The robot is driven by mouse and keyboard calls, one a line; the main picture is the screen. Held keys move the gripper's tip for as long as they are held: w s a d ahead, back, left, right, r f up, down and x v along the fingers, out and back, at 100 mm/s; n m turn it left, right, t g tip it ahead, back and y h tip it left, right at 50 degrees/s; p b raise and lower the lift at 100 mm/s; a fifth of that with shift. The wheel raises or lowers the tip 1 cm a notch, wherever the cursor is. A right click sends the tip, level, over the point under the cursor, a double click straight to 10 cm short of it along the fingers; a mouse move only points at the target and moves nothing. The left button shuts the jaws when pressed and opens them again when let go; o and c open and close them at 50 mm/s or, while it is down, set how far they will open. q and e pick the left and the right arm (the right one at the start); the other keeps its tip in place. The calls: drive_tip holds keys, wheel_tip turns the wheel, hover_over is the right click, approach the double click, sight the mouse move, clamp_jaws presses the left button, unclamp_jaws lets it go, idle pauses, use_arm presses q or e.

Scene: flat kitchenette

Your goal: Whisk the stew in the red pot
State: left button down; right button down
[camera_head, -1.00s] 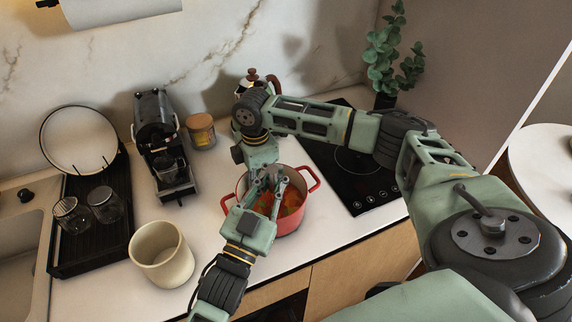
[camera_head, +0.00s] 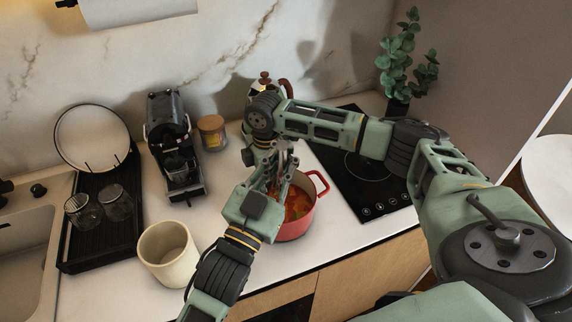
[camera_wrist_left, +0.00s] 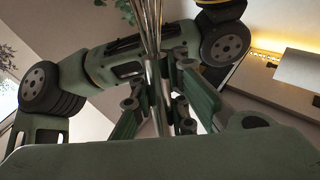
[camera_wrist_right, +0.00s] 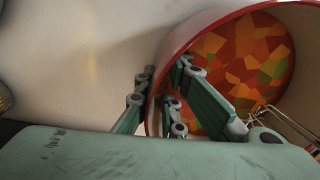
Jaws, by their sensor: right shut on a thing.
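The red pot (camera_head: 300,230) stands on the counter with orange-red stew (camera_head: 297,206) in it. My right gripper (camera_wrist_right: 165,78) is shut on the pot's wall, one finger outside and one inside the rim; in the head view my arms hide it. My left gripper (camera_head: 277,172) is above the pot, with its fingers either side of the metal whisk (camera_head: 283,163). The whisk also shows between the fingers in the left wrist view (camera_wrist_left: 156,60), and its wires show inside the pot in the right wrist view (camera_wrist_right: 288,124). Whether the left fingers press on it is unclear.
A cream cup (camera_head: 168,255) stands left of the pot. A moka pot (camera_head: 265,88) is behind my arms. The black cooktop (camera_head: 365,190) on the right is clear.

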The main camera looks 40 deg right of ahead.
use_arm(q)
drive_tip(key=shift+r, duration=2.7)
use_arm(e)
drive_tip(key=c, duration=1.8)
unclamp_jaws()
drive_tip(key=shift+w, duration=0.1)
drive_tip(key=shift+r, duration=0.1)
wheel_tip(320, 180, up, 12)
use_arm(q)
drive_tip(key=shift+f, duration=0.1)
use_arm(e)
drive_tip(key=shift+f, duration=0.2)
